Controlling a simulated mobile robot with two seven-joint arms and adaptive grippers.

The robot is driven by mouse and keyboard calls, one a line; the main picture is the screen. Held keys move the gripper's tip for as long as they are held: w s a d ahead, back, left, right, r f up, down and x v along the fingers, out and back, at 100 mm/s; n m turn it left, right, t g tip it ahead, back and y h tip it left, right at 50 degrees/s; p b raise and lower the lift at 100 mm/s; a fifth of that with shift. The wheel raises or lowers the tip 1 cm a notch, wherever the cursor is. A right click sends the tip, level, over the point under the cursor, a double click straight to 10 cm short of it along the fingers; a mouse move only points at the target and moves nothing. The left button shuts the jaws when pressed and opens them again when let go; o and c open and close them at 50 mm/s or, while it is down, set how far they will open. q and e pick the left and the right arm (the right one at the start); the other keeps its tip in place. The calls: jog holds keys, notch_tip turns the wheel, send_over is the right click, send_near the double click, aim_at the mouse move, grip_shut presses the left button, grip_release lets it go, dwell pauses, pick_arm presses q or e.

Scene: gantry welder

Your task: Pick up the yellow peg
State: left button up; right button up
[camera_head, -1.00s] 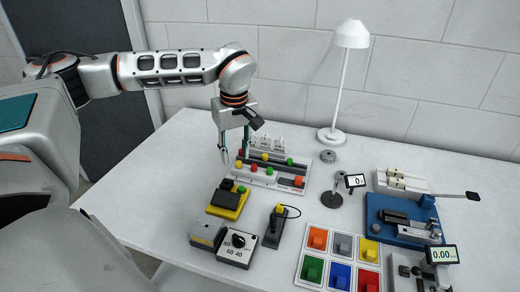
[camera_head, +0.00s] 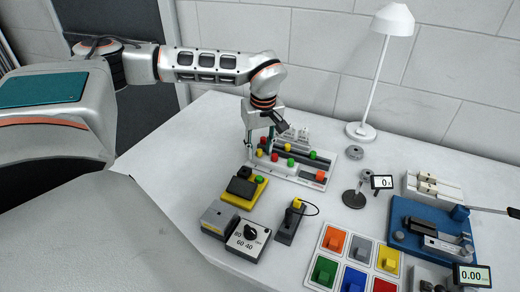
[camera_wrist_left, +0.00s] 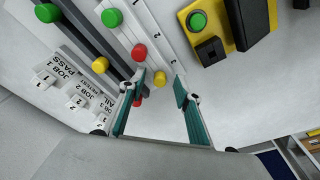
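A yellow peg (camera_wrist_left: 160,77) stands in the front row of a white peg board (camera_head: 291,174). In the head view this yellow peg (camera_head: 259,153) is close to the fingers. A second yellow peg (camera_wrist_left: 100,65) is in the dark rear strip. Red pegs (camera_wrist_left: 139,52) and green pegs (camera_wrist_left: 111,17) stand nearby. My left gripper (camera_wrist_left: 158,92) is open and empty, its teal fingers pointing at the board. The front yellow peg appears between the fingertips; I cannot tell the height gap. In the head view, my left gripper (camera_head: 260,143) is over the board's left end. My right gripper is out of view.
A yellow-based black device (camera_head: 244,190) sits just in front of the board. A grey dial box (camera_head: 248,240) and a black holder with a yellow top (camera_head: 290,222) are nearer. Colored block trays (camera_head: 335,238) lie right. A white lamp (camera_head: 362,130) stands behind.

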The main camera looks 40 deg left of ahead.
pick_arm(q)
jog(key=c, duration=0.8)
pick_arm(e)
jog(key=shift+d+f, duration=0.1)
